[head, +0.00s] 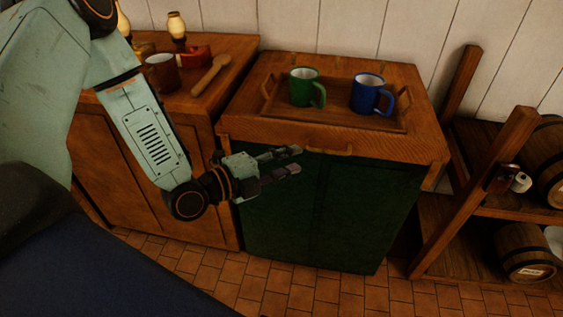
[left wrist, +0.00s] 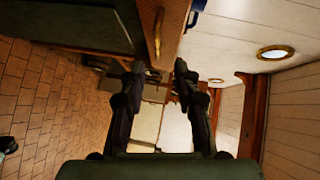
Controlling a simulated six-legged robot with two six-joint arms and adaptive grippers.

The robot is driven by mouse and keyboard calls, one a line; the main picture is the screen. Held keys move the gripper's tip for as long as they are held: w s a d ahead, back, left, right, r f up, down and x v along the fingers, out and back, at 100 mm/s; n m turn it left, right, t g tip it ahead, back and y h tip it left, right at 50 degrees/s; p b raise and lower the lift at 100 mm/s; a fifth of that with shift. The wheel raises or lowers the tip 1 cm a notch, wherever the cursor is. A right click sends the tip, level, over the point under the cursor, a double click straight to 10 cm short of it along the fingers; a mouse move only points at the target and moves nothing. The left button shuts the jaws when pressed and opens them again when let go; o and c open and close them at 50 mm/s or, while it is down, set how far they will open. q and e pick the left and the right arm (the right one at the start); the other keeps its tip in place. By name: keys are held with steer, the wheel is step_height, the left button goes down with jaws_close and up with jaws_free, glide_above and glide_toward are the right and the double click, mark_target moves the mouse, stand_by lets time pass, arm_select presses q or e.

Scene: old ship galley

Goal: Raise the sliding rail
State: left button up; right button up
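A wooden rail (head: 258,132) runs along the front top edge of the green cabinet, with a curved brass handle (head: 330,150) at its middle. The rail also shows in the left wrist view (left wrist: 172,22), with the handle (left wrist: 158,38) ahead of the fingers. The rail lies low along the front edge; I cannot tell how it slides. My left gripper (head: 297,159) is open and empty in front of the cabinet, to the left of the handle and apart from it. Its two fingers (left wrist: 157,70) show a clear gap in the wrist view. My right gripper is not in view.
A tray (head: 345,121) on the cabinet top holds a green mug (head: 303,88) and a blue mug (head: 367,94). The left counter holds a brown mug (head: 162,74), a wooden spoon (head: 211,75) and lamps. A rack (head: 471,167) with barrels stands right. Tiled floor (head: 315,294) is clear in front.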

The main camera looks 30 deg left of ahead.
arm_select(q)
steer(key=shift+v, duration=0.85)
steer(key=s+f+n+g+y, duration=0.4)
steer(key=s+f+n+g, duration=0.25)
steer(key=f+n, duration=0.8)
steer(key=s+f+n+g+y, duration=0.2)
steer(key=s+f+n+g, duration=0.1)
steer(key=s, duration=0.7)
steer(key=s+f+n+g+y, duration=0.2)
steer(key=s+n+g, duration=0.3)
steer(key=s, duration=0.6)
steer(key=shift+s+f, duration=0.3)
steer(key=shift+f, duration=0.5)
